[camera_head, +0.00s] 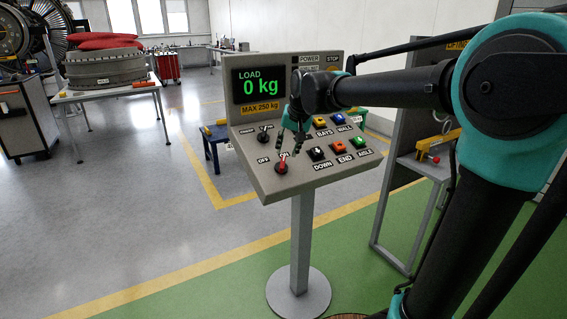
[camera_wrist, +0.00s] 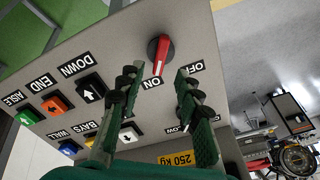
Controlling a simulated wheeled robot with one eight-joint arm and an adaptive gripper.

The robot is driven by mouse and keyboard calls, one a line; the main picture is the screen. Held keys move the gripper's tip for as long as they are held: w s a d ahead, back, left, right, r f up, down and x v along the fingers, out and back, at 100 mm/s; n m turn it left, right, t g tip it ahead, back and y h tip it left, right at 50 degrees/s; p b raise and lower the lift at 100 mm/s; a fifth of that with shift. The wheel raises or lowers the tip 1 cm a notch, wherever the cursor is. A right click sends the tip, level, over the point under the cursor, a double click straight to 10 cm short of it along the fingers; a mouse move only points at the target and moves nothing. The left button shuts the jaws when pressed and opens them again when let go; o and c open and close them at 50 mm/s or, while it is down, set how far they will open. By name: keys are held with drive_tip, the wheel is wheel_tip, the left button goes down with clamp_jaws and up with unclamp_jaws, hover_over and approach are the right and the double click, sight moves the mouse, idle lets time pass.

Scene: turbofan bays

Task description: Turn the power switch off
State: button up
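The power switch (camera_head: 282,164) is a red-handled rotary knob at the lower left of the grey control panel (camera_head: 262,186), between the OFF and ON labels. Its red handle points towards ON. In the wrist view the knob (camera_wrist: 160,52) lies just beyond my fingertips, its handle pointing down towards the ON label (camera_wrist: 152,82). My gripper (camera_wrist: 158,75) is open, its two green fingers spread apart with nothing between them. In the head view my gripper (camera_head: 291,140) hangs over the panel just above the knob and partly hides the panel's middle.
A second, black selector (camera_head: 264,134) sits above the switch. Arrow buttons (camera_head: 340,147) fill the panel's right side, close to my gripper. The display (camera_head: 259,84) reads LOAD 0 kg. The panel stands on a post (camera_head: 301,240); floor to its left is clear.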

sight(283, 161)
drive_tip(key=x, duration=0.7)
drive_tip(key=shift+w+a+f, duration=0.15)
drive_tip(key=shift+f, duration=0.15)
clamp_jaws()
